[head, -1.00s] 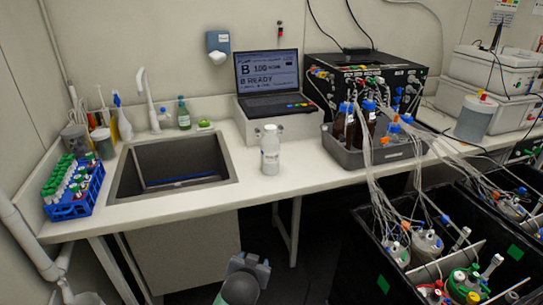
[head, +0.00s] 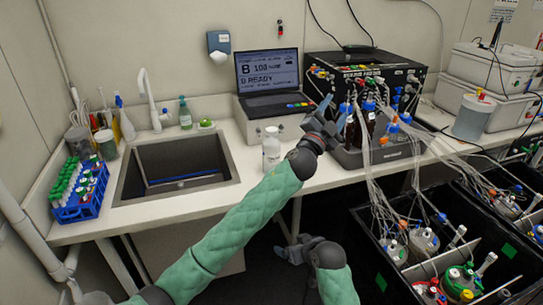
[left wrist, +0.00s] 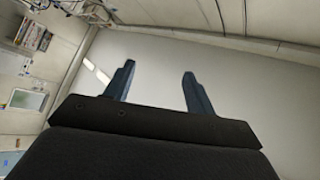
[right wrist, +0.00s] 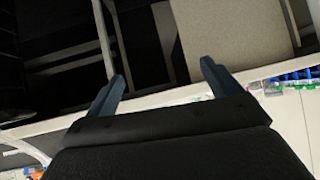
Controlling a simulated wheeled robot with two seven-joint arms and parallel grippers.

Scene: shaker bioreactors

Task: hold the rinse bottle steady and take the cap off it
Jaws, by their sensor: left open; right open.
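The rinse bottle (head: 271,152), a white bottle with a white cap (head: 271,131), stands upright on the counter between the sink and the grey tray. My left arm crosses in front of the counter, close to the bottle's right side in the picture. My left gripper (head: 337,108) is open and empty, up and to the right of the bottle; the left wrist view (left wrist: 158,72) shows only walls beyond its fingers. My right gripper (head: 283,246) is open and empty, below the counter's front edge; its spread fingers show in the right wrist view (right wrist: 163,72). Neither gripper touches the bottle.
The sink (head: 176,168) lies left of the bottle. The grey tray (head: 385,158) with brown bottles and tubing is close to my left gripper. A laptop (head: 268,75) stands behind. Black bins (head: 375,275) with tubed vessels fill the lower right. A blue tube rack (head: 78,208) is far left.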

